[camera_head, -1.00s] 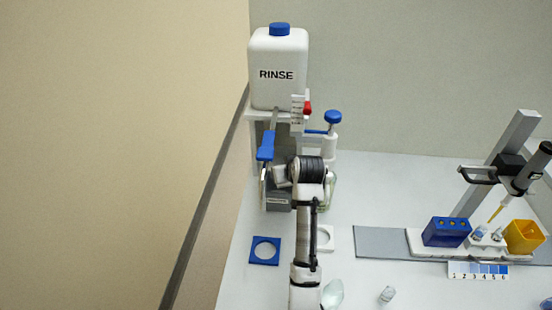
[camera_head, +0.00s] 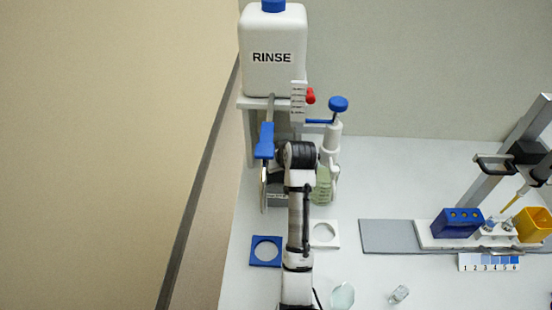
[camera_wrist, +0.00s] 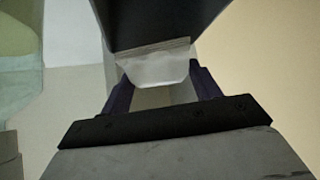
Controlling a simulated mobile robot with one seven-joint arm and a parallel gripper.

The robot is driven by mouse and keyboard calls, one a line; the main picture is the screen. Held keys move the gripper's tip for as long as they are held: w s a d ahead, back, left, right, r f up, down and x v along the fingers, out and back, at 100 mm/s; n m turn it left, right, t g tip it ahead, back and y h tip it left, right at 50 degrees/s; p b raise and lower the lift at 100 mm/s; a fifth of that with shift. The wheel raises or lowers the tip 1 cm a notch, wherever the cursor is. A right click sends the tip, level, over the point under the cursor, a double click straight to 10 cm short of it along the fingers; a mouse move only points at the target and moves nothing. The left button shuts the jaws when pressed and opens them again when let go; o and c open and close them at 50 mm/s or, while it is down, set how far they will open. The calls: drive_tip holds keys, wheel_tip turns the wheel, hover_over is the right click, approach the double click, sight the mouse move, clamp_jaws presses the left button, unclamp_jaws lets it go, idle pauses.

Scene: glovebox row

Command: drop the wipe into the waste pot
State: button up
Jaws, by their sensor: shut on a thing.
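My gripper (camera_wrist: 161,82) is in the wrist view, its two dark purple fingers shut on the wipe (camera_wrist: 157,66), a pale, whitish piece between the fingertips. A large dark grey surface (camera_wrist: 160,20) lies just beyond the wipe; it may be the waste pot, but I cannot tell for sure. In the head view a grey pot with a white label (camera_head: 277,200), probably the waste pot, stands below the rinse bottle stand. It is mostly hidden by my arm. My fingers and the wipe are hidden in the head view, so I cannot tell whether they are over its opening.
The rinse bottle (camera_head: 272,55) stands on a raised stand behind my arm. A blue-handled lever (camera_head: 265,142) and a blue-topped dispenser (camera_head: 335,130) flank my wrist closely. A blue holder (camera_head: 266,251) and a white holder (camera_head: 325,233) lie in front. A pipette station stands right.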

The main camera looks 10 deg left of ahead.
drive_tip(key=shift+f, duration=0.4)
drive_tip(key=shift+r, duration=0.2)
drive_tip(key=shift+f, duration=0.5)
drive_tip(key=o, duration=1)
drive_tip(key=shift+r, duration=0.1)
drive_tip(key=shift+r, duration=0.15)
drive_tip(key=b+v, duration=0.1)
drive_tip(key=v, duration=1.1)
drive_tip(key=shift+r+b, duration=0.25)
drive_tip(key=shift+b, duration=0.15)
